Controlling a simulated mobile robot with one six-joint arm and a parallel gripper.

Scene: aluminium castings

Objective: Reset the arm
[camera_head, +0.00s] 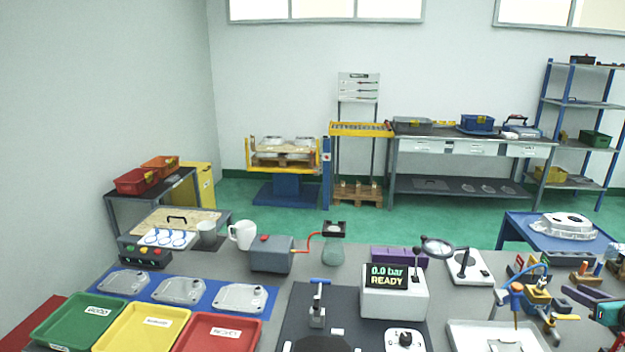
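I cannot make out my arm or my gripper in the head view. A dark rounded shape (325,343) is cut off by the bottom edge, and I cannot tell what it is. The workbench (345,275) fills the foreground. On it, a white tester box (394,302) shows "0.0 bar READY". A dark plate with a blue-handled clamp (318,300) stands to its left.
Green (75,318), yellow (142,327) and red (218,333) trays line the front left. Three castings lie on a blue mat (205,306) behind them. A grey box (272,254), a magnifier (437,247) and several tools (535,295) crowd the bench. Green floor (420,218) lies beyond.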

